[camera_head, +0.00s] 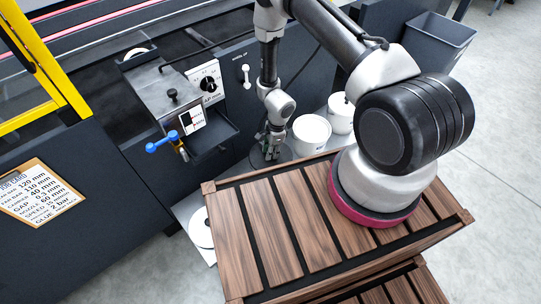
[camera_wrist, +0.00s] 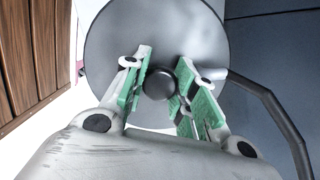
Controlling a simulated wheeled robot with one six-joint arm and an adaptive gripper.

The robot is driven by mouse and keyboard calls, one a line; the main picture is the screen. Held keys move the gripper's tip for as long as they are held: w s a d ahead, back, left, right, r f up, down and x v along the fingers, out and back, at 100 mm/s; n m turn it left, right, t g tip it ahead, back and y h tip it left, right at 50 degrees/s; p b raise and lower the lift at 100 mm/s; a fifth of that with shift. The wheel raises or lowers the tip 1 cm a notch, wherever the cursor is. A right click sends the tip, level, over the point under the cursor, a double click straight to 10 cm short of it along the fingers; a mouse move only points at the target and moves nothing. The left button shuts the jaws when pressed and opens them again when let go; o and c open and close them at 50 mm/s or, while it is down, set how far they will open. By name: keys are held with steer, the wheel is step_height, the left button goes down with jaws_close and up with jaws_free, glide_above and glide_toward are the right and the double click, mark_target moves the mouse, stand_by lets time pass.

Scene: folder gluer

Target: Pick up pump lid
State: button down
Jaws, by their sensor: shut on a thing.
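The pump lid (camera_wrist: 125,30) is a round grey disc with a dark round knob (camera_wrist: 158,84) in its middle, filling the top centre of the wrist view. My gripper (camera_wrist: 162,82) has its green-padded fingers closed on either side of the knob. In the head view my gripper (camera_head: 271,147) points down at the lid (camera_head: 258,159), a dark disc low beside the machine front. The wooden top partly hides what is below the lid there, so I cannot tell whether it is lifted.
A white tub (camera_head: 311,134) stands just right of my gripper, with another white tub (camera_head: 341,113) behind it. The dark machine front (camera_head: 235,135) is close on the left. A blue-handled valve (camera_head: 165,144) juts from it. A grey bin (camera_head: 438,48) stands at the upper right.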

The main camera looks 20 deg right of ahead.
step_height(320, 180, up, 15)
stand_by(0.8)
steer(key=shift+a, duration=0.1)
